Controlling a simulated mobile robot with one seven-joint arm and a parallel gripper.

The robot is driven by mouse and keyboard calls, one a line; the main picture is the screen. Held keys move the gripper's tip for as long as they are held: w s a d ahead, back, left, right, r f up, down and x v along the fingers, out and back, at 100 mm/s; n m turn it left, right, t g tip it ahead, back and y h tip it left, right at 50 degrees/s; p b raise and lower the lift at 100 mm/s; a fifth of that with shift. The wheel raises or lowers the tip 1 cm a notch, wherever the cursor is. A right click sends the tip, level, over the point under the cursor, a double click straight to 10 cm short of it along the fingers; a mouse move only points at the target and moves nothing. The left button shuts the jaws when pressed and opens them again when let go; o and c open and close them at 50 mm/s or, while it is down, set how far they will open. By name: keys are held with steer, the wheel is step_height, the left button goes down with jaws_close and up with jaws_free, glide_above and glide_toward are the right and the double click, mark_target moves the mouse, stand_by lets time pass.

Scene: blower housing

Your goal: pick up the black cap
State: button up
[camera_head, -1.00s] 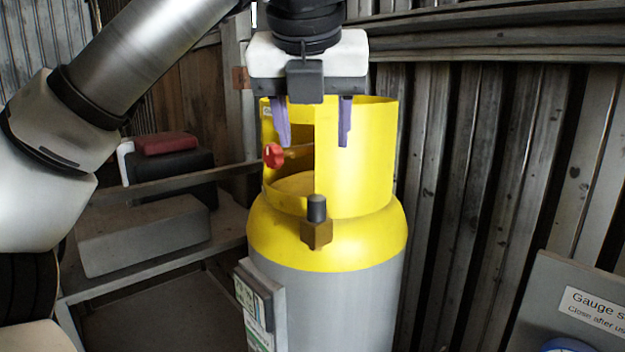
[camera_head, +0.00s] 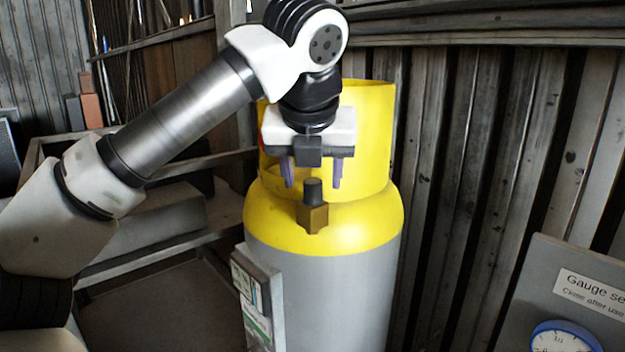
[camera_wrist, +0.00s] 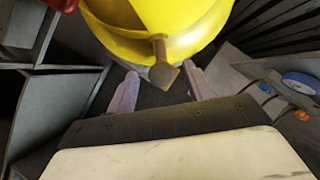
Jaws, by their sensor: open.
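The black cap (camera_head: 313,190) sits upright on a brown hexagonal fitting (camera_head: 312,217) at the front of the yellow shoulder of a gas cylinder (camera_head: 320,290). My gripper (camera_head: 312,186) is open and empty, with its two purple fingers pointing down. In the head view the cap's top shows between the fingertips. In the wrist view the cap's round top (camera_wrist: 162,75) lies between the two fingers, slightly beyond the line of the palm. I cannot tell whether the fingertips are level with the cap or above it. No contact is visible.
The yellow collar (camera_head: 365,130) of the cylinder rises right behind my gripper. A panel with a blue-rimmed gauge (camera_head: 562,338) stands at the lower right. A grey shelf frame (camera_head: 150,225) is at the left. A corrugated wall (camera_head: 500,150) closes the back.

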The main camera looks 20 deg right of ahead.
mark_target(313, 179)
steer(key=shift+x, duration=0.9)
steer(key=c, duration=1)
steer(key=shift+r, duration=0.15)
step_height(313, 179, up, 10)
steer(key=shift+f+b, duration=0.1)
steer(key=shift+b, duration=0.3)
